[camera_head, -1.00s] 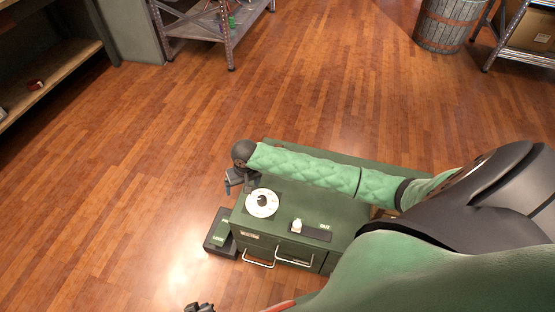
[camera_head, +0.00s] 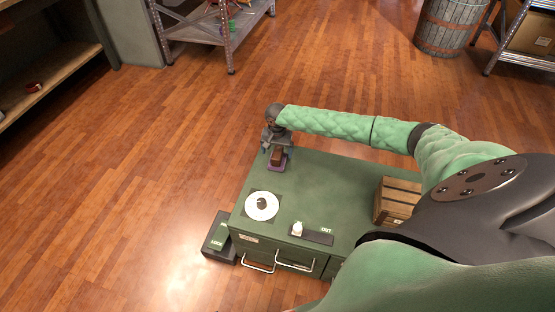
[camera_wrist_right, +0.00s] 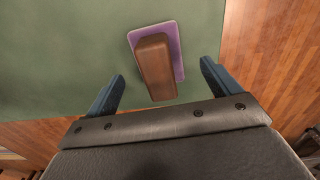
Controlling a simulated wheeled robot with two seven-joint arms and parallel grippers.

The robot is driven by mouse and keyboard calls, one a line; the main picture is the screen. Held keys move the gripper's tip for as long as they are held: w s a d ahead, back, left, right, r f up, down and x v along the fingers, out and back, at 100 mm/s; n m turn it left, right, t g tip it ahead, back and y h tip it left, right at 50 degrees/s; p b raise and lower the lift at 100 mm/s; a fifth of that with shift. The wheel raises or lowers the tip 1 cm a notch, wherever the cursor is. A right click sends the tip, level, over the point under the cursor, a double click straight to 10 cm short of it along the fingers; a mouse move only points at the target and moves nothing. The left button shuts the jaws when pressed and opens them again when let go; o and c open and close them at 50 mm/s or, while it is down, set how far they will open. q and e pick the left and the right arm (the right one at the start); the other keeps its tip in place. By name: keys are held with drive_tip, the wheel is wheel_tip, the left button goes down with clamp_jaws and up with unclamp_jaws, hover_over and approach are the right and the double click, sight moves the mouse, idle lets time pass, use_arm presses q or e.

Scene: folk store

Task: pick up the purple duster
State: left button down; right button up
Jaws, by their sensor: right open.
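The purple duster (camera_head: 277,163) lies at the far left corner of the green cabinet top (camera_head: 325,183), with a brown block handle on a flat purple base. My right gripper (camera_head: 269,150) is right at the duster in the head view, hiding part of it. In the right wrist view the duster (camera_wrist_right: 155,66) is ahead of my open right gripper (camera_wrist_right: 160,85), with its brown handle between the lines of the two blue-grey fingers. The fingers do not visibly touch it. My left gripper is not in view.
A white disc (camera_head: 262,206) with a dark centre and a small white bottle (camera_head: 297,229) on a black OUT strip (camera_head: 318,236) are on the cabinet. A wooden crate (camera_head: 396,201) stands at its right. A black box (camera_head: 219,236) is on the floor beside it.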

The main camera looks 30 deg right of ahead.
wheel_tip(320, 180, down, 5)
drive_tip(key=shift+d+r, duration=0.1)
drive_tip(key=shift+d, duration=0.05)
drive_tip(key=shift+c, duration=0.2)
drive_tip(key=c, duration=1.1)
